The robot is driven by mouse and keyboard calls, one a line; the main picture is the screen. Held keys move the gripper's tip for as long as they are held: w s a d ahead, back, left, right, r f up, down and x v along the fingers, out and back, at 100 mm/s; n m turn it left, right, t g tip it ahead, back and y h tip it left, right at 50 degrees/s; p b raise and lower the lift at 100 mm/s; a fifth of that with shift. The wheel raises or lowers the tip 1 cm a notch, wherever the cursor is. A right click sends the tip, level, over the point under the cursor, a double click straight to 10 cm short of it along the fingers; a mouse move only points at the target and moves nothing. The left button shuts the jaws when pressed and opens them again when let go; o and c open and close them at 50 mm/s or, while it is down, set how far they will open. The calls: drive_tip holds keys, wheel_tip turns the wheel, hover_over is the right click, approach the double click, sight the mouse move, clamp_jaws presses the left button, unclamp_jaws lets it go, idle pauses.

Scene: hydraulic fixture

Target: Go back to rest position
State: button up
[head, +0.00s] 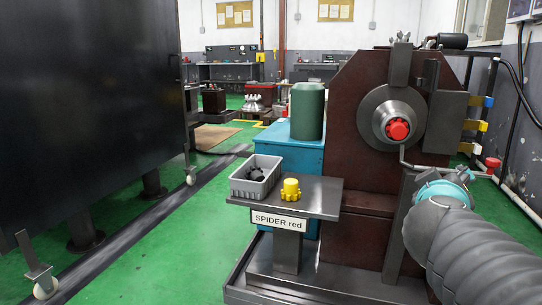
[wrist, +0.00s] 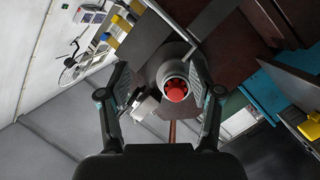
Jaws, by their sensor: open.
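In the head view a red spider (head: 398,129) sits at the centre of the round metal hub (head: 378,112) on the brown fixture (head: 345,75). The wrist view shows the red spider (wrist: 176,90) in the hub between my fingers. My gripper (wrist: 160,92) is open and empty, with one finger on each side of the hub in the picture; no contact with the spider shows. In the head view my arm reaches in from the lower right, and the gripper itself cannot be made out there.
A grey bin (head: 255,186) with dark parts and a yellow spider (head: 291,190) stand on a small table (head: 325,196) labelled "SPIDER red". A green cylinder (head: 307,110) stands on a blue cabinet (head: 275,137). A black cabinet (head: 90,110) fills the left. Green floor between is clear.

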drive_tip(key=s+a+f+m+g+y+p, duration=0.2)
drive_tip(key=s+a+f+g+y+p, duration=0.2)
drive_tip(key=s+f+g, duration=0.5)
drive_tip(key=s+a+f+t+y+p, duration=0.1)
drive_tip(key=s+a+y+p, duration=0.4)
drive_tip(key=a, duration=0.6)
drive_tip(key=shift+f+p, duration=0.45)
drive_tip(key=shift+p, duration=0.2)
drive_tip(key=shift+a, duration=0.1)
